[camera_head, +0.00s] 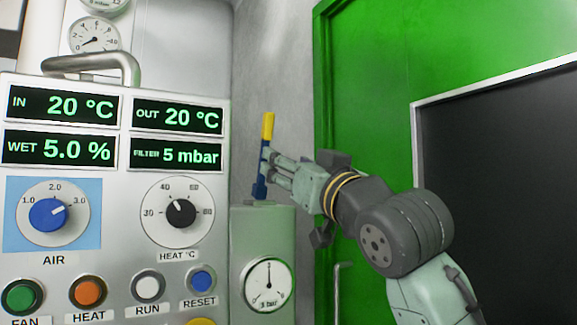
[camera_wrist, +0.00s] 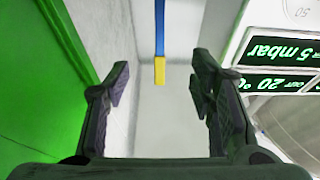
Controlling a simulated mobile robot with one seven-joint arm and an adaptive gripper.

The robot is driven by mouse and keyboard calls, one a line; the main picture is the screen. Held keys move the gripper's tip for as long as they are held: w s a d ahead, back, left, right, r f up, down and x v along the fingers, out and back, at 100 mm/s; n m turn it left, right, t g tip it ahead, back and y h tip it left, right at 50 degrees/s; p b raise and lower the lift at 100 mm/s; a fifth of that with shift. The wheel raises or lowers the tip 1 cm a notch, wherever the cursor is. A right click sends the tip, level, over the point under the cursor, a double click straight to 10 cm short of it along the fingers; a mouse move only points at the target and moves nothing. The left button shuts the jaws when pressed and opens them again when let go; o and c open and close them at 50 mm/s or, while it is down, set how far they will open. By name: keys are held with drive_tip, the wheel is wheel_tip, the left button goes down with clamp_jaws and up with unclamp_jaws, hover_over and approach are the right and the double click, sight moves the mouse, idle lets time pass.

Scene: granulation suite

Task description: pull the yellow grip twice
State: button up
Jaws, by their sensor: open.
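The yellow grip (camera_head: 268,126) is the upper end of an upright blue lever (camera_head: 260,184) on top of a grey-green housing, right of the control panel. In the wrist view, which is upside down, the yellow grip (camera_wrist: 160,71) hangs from the blue bar (camera_wrist: 160,30), in line with the gap between my fingers. My gripper (camera_head: 270,167) is beside the lever, just below the yellow grip in the head view. My gripper (camera_wrist: 158,75) is open, with nothing held. How far the lever is from the fingertips is hard to tell.
The control panel (camera_head: 115,180) with displays, knobs and buttons stands to the left. The housing (camera_head: 262,223) carries a round gauge (camera_head: 268,285). A green door (camera_head: 390,70) with a dark pane is behind my arm. A grey wall is behind the lever.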

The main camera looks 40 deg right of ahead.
drive_tip(key=b+v, duration=0.2)
drive_tip(key=v, duration=0.6)
idle(0.5)
